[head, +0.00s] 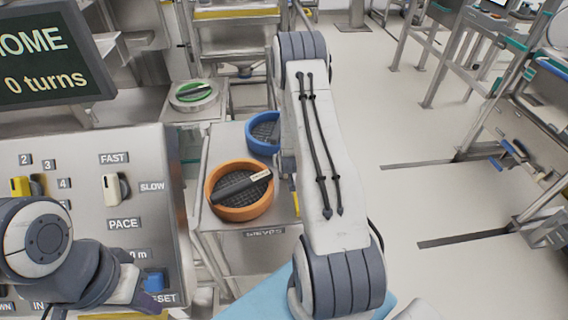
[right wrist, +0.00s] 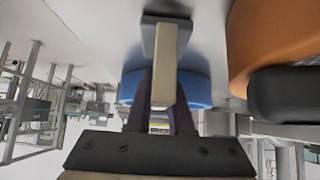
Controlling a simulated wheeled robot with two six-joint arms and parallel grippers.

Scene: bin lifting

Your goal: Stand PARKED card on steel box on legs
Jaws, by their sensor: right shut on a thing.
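My right gripper (right wrist: 160,112) is shut on a pale, narrow piece (right wrist: 166,65) with a dark grey plate (right wrist: 166,36) at its far end. I see this piece nearly end-on and read no lettering, so I cannot tell whether it is the PARKED card. In the head view my right arm hides that gripper. My left gripper (head: 140,293) is low at the left, by the front of a steel control box (head: 160,190); its jaw opening is unclear. The box's legs do not show, so I cannot tell whether it is the steel box on legs.
A steel stand (head: 222,228) bears an orange round tray (head: 216,200) holding a dark bar, and a blue round tray (head: 255,146). A green round dish (head: 178,105) stands behind. A dark screen (head: 45,55) hangs upper left. Floor at right is mostly clear.

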